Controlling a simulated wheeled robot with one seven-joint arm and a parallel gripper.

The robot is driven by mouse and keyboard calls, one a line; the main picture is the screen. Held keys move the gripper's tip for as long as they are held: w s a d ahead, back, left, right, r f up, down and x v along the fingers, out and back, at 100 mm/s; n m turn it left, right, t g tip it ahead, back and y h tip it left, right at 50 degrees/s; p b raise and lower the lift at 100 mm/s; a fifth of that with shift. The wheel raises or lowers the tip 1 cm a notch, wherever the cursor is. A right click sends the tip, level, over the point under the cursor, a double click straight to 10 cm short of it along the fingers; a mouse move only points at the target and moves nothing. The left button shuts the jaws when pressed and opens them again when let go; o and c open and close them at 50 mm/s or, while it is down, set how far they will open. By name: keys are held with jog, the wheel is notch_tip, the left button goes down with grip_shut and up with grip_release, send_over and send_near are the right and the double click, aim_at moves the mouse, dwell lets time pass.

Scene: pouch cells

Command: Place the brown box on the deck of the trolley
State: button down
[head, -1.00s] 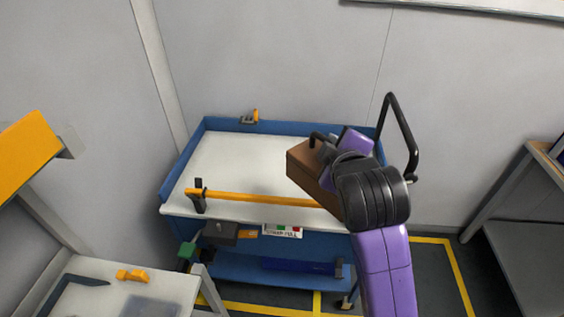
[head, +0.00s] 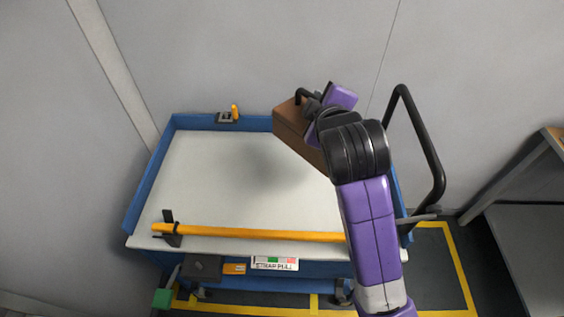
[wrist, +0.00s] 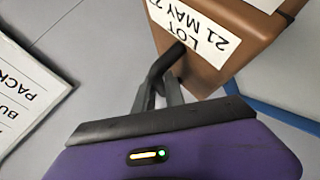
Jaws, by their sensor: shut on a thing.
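The brown box (head: 298,132) hangs in my gripper (head: 308,102) over the far right part of the trolley deck (head: 205,180). A soft shadow on the pale deck suggests the box is above it, apart from the surface. In the wrist view the box (wrist: 225,68) carries a white label with "LOT" and "21 MAY". My gripper (wrist: 168,88) is shut on a dark handle at the box's side there. My arm hides the box's right part in the head view. The trolley has a blue rim (head: 148,190).
An orange bar (head: 260,235) runs along the deck's front edge. A black push handle (head: 425,150) rises at the right. A small orange-and-grey clip (head: 230,116) sits on the back rim. A grey shelf (head: 535,235) stands right. The deck's left and middle are bare.

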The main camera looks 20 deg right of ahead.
notch_tip(320, 180, down, 19)
dwell(0.7)
jog(key=shift+f, duration=0.15)
jog(key=c, duration=1.4)
grip_release()
jog(key=shift+f, duration=0.15)
jog(key=b+v, duration=0.1)
jog(key=v, duration=1.1)
